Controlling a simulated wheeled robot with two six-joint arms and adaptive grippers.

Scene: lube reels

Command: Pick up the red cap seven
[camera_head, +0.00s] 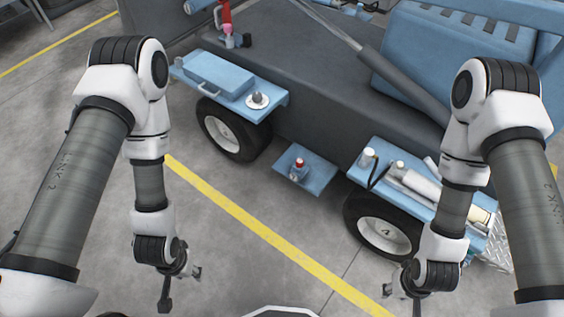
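A small red cap (299,162) sits on top of a short whitish fitting on a low blue step plate (317,181) at the side of the blue vehicle, in the middle of the view. My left gripper (181,284) hangs at the lower left, well apart from the cap, with its fingers spread and nothing between them. My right gripper (403,290) is at the lower right, also apart from the cap. Its fingers look spread and empty. Any number on the cap is too small to read.
The vehicle has two wheels (226,132) facing me. A blue shelf (268,110) with a round fitting is at upper left. A shelf with grey cylinders (414,180) is at right. The floor with a yellow line (250,222) is clear in front.

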